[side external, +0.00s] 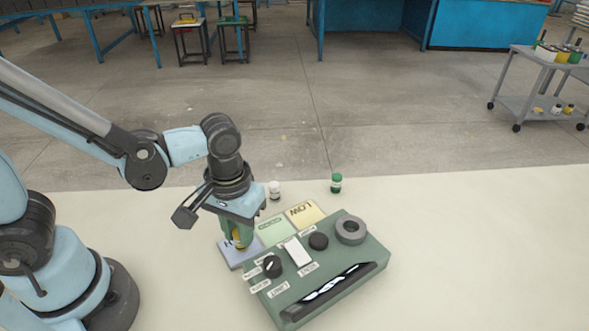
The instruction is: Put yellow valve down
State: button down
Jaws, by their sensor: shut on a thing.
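My gripper (237,232) points down at the left of the work area, over a pale blue-grey plate (228,255). It is shut on a small yellow thing, the yellow valve (241,243), of which only part shows between and below the fingers. The valve is low over the plate; I cannot tell whether it touches it.
A green panel box (335,295) with a black knob, a white block, a dark disc and a grey ring stands close to the right. A green plate (275,226) and a yellow plate (305,214) lie behind it. A white bottle (275,191) and a green bottle (336,183) stand farther back. The table's right side is clear.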

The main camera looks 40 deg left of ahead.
jog(key=shift+f, duration=0.15)
jog(key=c, duration=1)
grip_release()
jog(key=shift+o, duration=0.2)
notch_tip(320, 180, up, 12)
jog(key=w+a+f+m+t, duration=0.1)
jog(key=w+a+m+t, duration=0.2)
jog(key=a+t, duration=0.4)
jog(key=shift+w+a, duration=0.35)
jog(key=shift+a, duration=0.9)
